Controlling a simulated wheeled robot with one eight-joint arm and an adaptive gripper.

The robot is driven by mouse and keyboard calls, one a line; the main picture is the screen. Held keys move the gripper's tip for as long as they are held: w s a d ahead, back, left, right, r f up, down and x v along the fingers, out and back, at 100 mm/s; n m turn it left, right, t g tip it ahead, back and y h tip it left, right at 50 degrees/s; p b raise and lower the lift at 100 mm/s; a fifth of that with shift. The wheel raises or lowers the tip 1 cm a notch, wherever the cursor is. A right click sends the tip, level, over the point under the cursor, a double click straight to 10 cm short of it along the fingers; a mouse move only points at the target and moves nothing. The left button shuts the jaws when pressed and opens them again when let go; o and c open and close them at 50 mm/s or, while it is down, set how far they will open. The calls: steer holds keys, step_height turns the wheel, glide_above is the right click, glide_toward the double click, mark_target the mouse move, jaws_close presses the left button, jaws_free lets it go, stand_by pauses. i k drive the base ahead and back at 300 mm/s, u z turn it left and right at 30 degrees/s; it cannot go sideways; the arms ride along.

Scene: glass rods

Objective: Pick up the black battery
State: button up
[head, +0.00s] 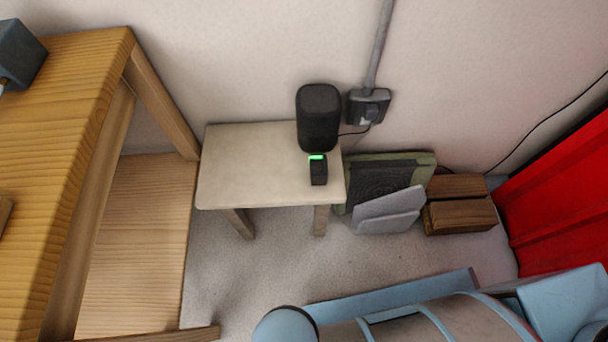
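The black battery (318,171) is a small dark block with a bright green strip along its top edge. It appears to stand upright on the small pale table (243,166), near that table's right end. It is just in front of a taller black rounded cylinder (318,118), which looks like a speaker. I cannot tell whether the two touch. My gripper does not show in the head view, so nothing is seen around the battery.
A larger wooden table (55,130) stands at the left. A wall socket box (368,107) is behind the cylinder. Panels (388,208), wooden blocks (459,203) and a red surface (562,190) are at the right. The small table's left half is clear.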

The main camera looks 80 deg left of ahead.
mark_target(318, 162)
steer(key=u, duration=4.2)
steer(key=k, duration=0.6)
steer(key=z, duration=0.4)
steer(key=i, duration=0.55)
steer(key=z, duration=0.1)
